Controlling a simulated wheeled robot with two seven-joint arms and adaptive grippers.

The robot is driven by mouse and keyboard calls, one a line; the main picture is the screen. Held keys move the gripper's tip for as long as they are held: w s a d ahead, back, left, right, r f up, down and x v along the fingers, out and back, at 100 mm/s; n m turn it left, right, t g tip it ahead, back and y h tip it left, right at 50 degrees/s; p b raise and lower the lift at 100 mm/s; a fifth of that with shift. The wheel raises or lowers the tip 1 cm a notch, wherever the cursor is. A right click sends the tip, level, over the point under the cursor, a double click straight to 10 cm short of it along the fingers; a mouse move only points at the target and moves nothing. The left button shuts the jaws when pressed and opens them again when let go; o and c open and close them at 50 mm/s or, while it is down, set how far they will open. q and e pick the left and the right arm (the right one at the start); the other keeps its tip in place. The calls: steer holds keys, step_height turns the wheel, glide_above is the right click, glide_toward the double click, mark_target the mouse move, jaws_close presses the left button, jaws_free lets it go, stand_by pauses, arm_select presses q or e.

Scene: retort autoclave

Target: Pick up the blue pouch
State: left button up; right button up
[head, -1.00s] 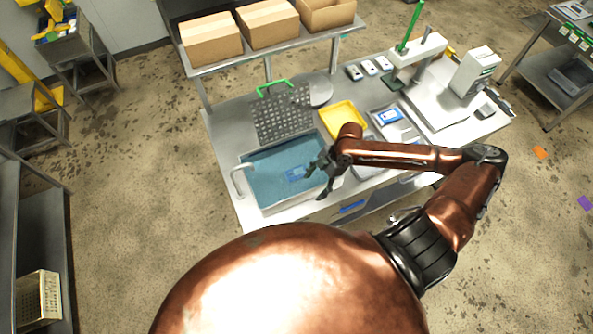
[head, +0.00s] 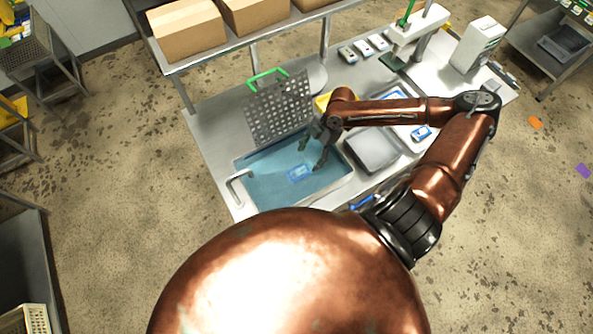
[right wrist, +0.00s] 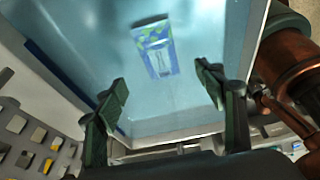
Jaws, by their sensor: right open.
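The blue pouch (head: 300,173) lies in the water-filled basin (head: 240,205) in the head view. In the right wrist view the pouch (right wrist: 155,50) is blue with green patches and a pale label, and lies ahead of the fingertips, roughly between their lines. My right gripper (head: 315,148) is above the basin's far right part, near the pouch and apart from it. In the right wrist view its fingers (right wrist: 160,95) are spread open with nothing between them. My left gripper is not in view.
A perforated rack (head: 280,110) with a green handle stands behind the basin. A curved faucet (head: 238,182) is at its left. A grey tray (head: 374,150) and other blue-and-white packs (head: 421,133) lie to the right. Cardboard boxes (head: 186,30) sit on the shelf above.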

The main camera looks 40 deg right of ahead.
mark_target(301, 170)
steer(key=shift+w+a+f, duration=0.2)
steer(key=shift+f, duration=0.6)
steer(key=shift+p+x, duration=0.45)
steer(key=shift+x, duration=3)
steer(key=shift+s, duration=0.15)
steer(key=c, duration=1.4)
steer(key=shift+r, duration=0.15)
